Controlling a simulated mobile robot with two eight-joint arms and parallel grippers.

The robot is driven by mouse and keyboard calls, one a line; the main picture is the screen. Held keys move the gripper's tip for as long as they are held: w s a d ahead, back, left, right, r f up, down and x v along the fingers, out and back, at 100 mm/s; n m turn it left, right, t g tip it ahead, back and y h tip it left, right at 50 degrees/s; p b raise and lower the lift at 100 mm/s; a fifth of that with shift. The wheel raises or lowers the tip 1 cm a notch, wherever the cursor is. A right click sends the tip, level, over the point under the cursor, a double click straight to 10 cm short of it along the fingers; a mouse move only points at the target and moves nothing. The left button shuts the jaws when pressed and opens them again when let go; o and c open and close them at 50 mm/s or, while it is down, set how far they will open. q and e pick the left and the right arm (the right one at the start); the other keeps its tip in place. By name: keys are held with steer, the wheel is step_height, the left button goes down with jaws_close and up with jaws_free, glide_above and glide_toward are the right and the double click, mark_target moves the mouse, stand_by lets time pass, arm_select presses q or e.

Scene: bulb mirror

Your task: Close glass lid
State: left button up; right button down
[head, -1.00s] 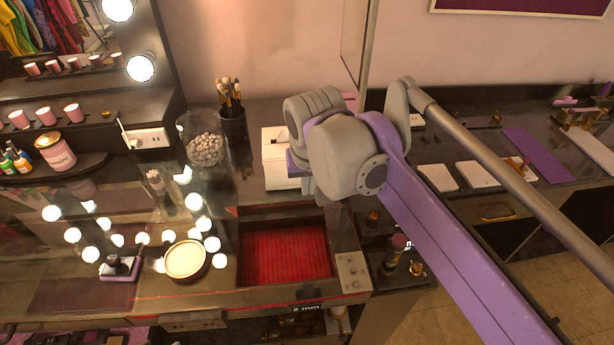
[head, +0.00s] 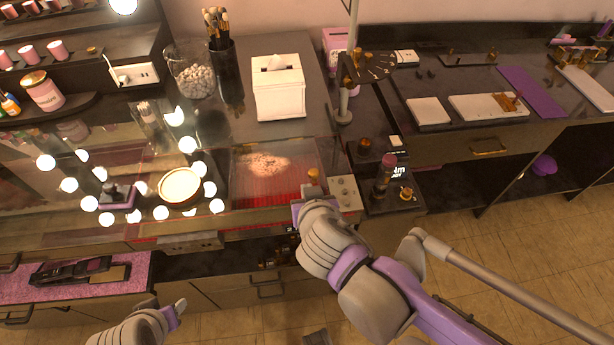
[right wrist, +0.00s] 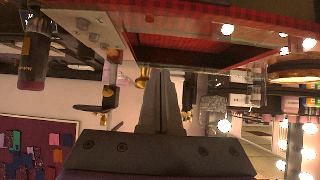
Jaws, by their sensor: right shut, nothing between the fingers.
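The glass lid (head: 262,163) shows as a clear, reflective pane over the red-lined compartment (head: 270,194) in the counter. I cannot tell whether it lies fully flat on the rim. The red-lined compartment also shows at the top of the right wrist view (right wrist: 190,42), which looks upside down. My right gripper (head: 298,208) is at the compartment's front right corner, its tips partly hidden by its own hand. In the right wrist view its fingers (right wrist: 163,98) are together and empty. My left gripper (head: 178,307) shows partly at the bottom left, away from the lid.
A white tissue box (head: 279,90) stands behind the compartment. A small gold-topped item (head: 313,177) and a control panel (head: 344,191) are at its right. Dark bottles (head: 384,172) stand further right.

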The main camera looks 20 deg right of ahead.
steer(key=shift+s+f, duration=0.15)
steer(key=shift+f, duration=0.85)
